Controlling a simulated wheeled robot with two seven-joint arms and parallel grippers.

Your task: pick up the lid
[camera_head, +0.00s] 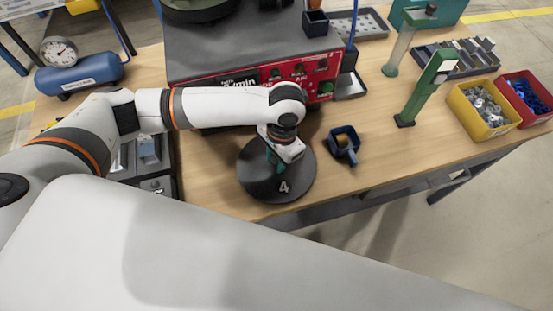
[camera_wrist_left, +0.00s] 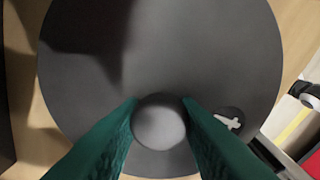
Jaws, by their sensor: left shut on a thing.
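The lid (camera_head: 262,189) is a dark grey round disc marked with a white 4, at the front middle of the table in the head view. In the left wrist view the lid (camera_wrist_left: 190,50) fills most of the picture, with a round grey knob (camera_wrist_left: 160,122) on it. My left gripper (camera_wrist_left: 160,115) has its green fingers on both sides of the knob, shut on it. In the head view the left gripper (camera_head: 275,160) is above the lid and hides part of it. Whether the lid touches the table is hard to tell. My right gripper is not in view.
A grey machine with a red panel (camera_head: 300,82) stands behind the lid. A dark blue cup (camera_head: 344,145) is close to the right. A green stand (camera_head: 424,90), a yellow bin (camera_head: 482,110) and a red bin (camera_head: 527,97) stand farther right. Grey trays (camera_head: 150,150) lie to the left.

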